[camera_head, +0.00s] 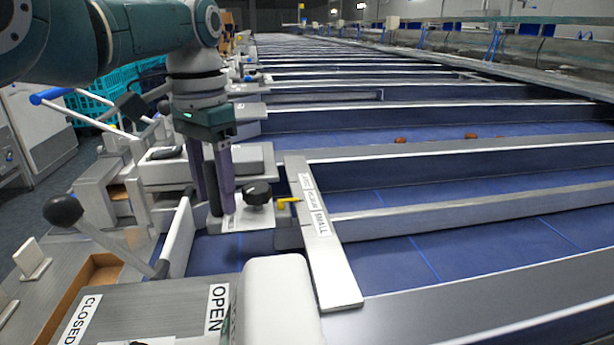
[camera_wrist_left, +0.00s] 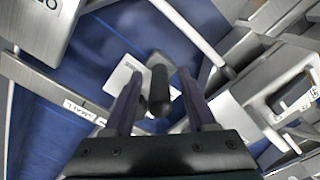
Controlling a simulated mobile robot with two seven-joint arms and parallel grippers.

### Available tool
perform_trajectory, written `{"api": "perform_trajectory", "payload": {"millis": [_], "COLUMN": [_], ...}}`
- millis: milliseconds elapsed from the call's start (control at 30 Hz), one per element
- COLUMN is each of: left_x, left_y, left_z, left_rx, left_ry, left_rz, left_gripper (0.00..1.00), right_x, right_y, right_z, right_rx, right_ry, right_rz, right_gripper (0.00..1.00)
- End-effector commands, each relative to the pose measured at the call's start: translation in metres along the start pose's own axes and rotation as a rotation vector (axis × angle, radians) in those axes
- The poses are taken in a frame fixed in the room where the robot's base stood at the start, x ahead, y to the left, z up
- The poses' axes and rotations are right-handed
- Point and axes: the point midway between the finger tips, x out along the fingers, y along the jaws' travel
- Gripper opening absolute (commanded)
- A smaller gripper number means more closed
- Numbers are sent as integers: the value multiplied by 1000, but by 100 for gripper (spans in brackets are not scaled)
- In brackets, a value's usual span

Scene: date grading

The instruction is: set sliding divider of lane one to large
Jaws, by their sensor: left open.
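The sliding divider is a grey plate (camera_head: 236,222) with a black knob (camera_head: 257,193) and a yellow pointer (camera_head: 287,201). The pointer lies beside a label strip (camera_head: 335,275) reading SMALL at its near part; the smaller words farther up are hard to read. The pointer appears level with the middle word or just above SMALL. My left gripper (camera_head: 216,205) is open, fingers pointing down over the plate, just left of the knob. In the left wrist view the knob (camera_wrist_left: 159,92) shows between the spread fingers (camera_wrist_left: 158,105); contact cannot be told. My right gripper is not in view.
A lever with a black ball (camera_head: 63,210) stands at the near left, by a panel marked CLOSED and OPEN (camera_head: 217,308). Blue lanes with grey walls run off right; a few brown dates (camera_head: 400,140) lie in one. Teal crates (camera_head: 100,95) stand at the back left.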

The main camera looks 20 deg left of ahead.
Motion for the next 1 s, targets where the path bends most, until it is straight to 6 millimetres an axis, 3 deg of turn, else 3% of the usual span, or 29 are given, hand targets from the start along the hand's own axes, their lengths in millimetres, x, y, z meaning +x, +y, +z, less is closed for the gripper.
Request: {"api": "perform_trajectory", "payload": {"millis": [167,667,1000], "left_x": [0,-1,-1], "left_y": [0,0,0], "left_z": [0,0,0], "left_rx": [0,0,-1], "left_ry": [0,0,0], "left_rz": [0,0,0], "left_gripper": [56,0,0], "right_x": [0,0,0], "right_y": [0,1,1], "right_z": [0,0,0], "right_rx": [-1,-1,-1], "right_ry": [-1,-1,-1], "right_rz": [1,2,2], "right_gripper": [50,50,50]}}
